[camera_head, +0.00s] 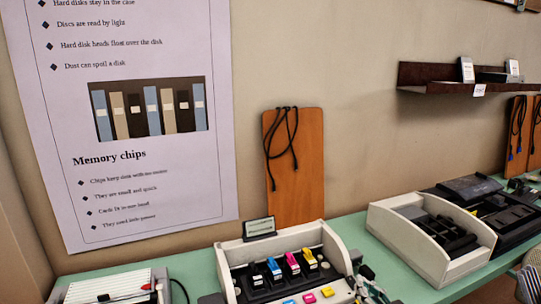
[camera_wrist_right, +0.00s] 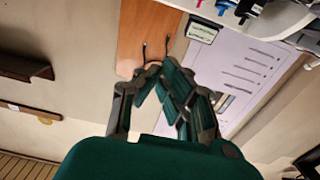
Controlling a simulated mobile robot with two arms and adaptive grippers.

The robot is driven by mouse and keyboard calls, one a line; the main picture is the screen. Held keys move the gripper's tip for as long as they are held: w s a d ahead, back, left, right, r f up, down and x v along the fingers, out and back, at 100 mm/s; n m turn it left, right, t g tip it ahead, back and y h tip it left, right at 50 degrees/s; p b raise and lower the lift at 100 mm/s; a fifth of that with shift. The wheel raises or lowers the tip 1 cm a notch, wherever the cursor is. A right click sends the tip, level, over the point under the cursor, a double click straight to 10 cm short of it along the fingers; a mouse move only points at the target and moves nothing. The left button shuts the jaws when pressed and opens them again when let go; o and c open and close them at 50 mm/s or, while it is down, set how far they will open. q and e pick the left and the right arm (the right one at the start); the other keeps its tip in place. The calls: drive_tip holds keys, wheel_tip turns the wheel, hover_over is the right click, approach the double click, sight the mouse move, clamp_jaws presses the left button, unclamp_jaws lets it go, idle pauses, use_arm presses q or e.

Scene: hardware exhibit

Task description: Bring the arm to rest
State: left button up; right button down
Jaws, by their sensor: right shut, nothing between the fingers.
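My right gripper (camera_head: 368,282) shows only in part at the bottom edge of the head view, just right of the white holder with coloured cartridges. In the right wrist view its dark green and grey fingers (camera_wrist_right: 160,70) are drawn together with nothing between them. They appear in front of the wall, the wooden board and the poster, apart from any object. The rest of the right arm is mostly hidden below the frame. My left gripper is in neither view.
A white holder (camera_head: 226,264) of cartridges stands on the green counter (camera_head: 350,228). A white bin (camera_head: 400,232) of black parts is to its right. A wooden board (camera_head: 310,195) with black cables leans on the wall. A dark shelf (camera_head: 425,88) juts out at upper right.

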drive_tip(key=s+a+f+m+g+h, duration=0.1)
drive_tip(key=s+a+f+g+h, duration=0.15)
drive_tip(key=s+f, duration=0.4)
drive_tip(key=s+a+f+g+h, duration=0.2)
drive_tip(key=s+f+g, duration=0.25)
drive_tip(key=s, duration=0.35)
drive_tip(key=s+d+f+m+g+h, duration=0.1)
drive_tip(key=s+f+g, duration=0.15)
drive_tip(key=s, duration=0.75)
drive_tip(key=s+d+f+g+h, duration=0.1)
drive_tip(key=s+g, duration=0.3)
drive_tip(key=s, duration=0.6)
wheel_tip(320, 180, down, 32)
drive_tip(key=g+b, duration=0.2)
drive_tip(key=b, duration=0.4)
use_arm(q)
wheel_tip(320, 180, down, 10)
drive_tip(key=b, duration=0.3)
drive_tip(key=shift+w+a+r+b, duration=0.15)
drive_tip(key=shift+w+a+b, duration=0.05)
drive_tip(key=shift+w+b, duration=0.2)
use_arm(e)
drive_tip(key=s+d+f, duration=0.3)
drive_tip(key=s+f, duration=1.4)
drive_tip(key=f, duration=0.3)
drive_tip(key=shift+s+g, duration=0.15)
drive_tip(key=shift+g, duration=0.2)
